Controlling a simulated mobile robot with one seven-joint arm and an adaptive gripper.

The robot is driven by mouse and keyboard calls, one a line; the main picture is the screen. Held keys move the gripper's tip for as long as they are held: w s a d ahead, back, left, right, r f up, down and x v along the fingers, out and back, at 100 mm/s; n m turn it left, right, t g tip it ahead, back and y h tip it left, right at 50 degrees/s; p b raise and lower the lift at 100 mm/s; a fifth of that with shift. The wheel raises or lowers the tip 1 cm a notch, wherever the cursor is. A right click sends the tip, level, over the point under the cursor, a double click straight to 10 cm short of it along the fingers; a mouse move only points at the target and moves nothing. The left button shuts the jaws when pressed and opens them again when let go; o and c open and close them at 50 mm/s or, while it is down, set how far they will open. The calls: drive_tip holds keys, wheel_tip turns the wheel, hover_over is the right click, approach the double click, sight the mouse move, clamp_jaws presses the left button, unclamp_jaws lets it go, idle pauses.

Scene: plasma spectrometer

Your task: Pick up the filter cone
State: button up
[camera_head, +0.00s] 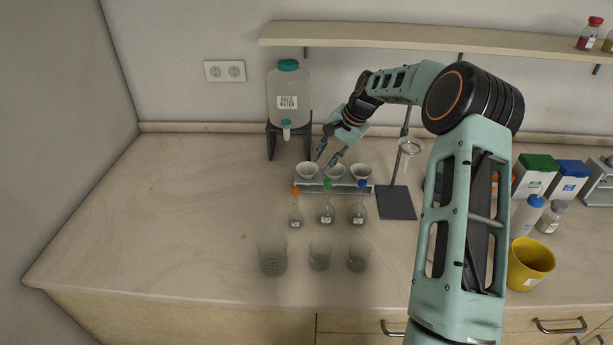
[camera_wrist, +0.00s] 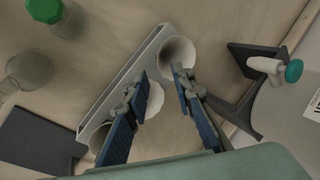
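Three white filter cones sit in a row in a pale rack (camera_head: 330,187) on the bench: a left cone (camera_head: 307,170), a middle cone (camera_head: 335,171) and a right cone (camera_head: 362,170). My gripper (camera_head: 325,161) is open and points down just above the rack, near the left and middle cones. In the wrist view, my open gripper (camera_wrist: 160,72) has one fingertip by the rim of the left cone (camera_wrist: 177,51). The other finger partly covers the middle cone (camera_wrist: 155,98). The right cone (camera_wrist: 98,139) is partly hidden behind that finger. Nothing is held.
Flasks with orange, green (camera_head: 327,213) and blue stoppers stand in front of the rack, with beakers (camera_head: 272,262) nearer. A water tank (camera_head: 289,95) is behind left, a stand with a dark base (camera_head: 396,203) to the right. The bench's left side is clear.

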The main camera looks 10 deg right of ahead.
sight(310, 178)
drive_tip(key=shift+p+x, duration=0.7)
drive_tip(key=shift+x, duration=2.15)
drive_tip(key=shift+a+r, duration=0.1)
drive_tip(key=shift+a, duration=0.1)
clamp_jaws()
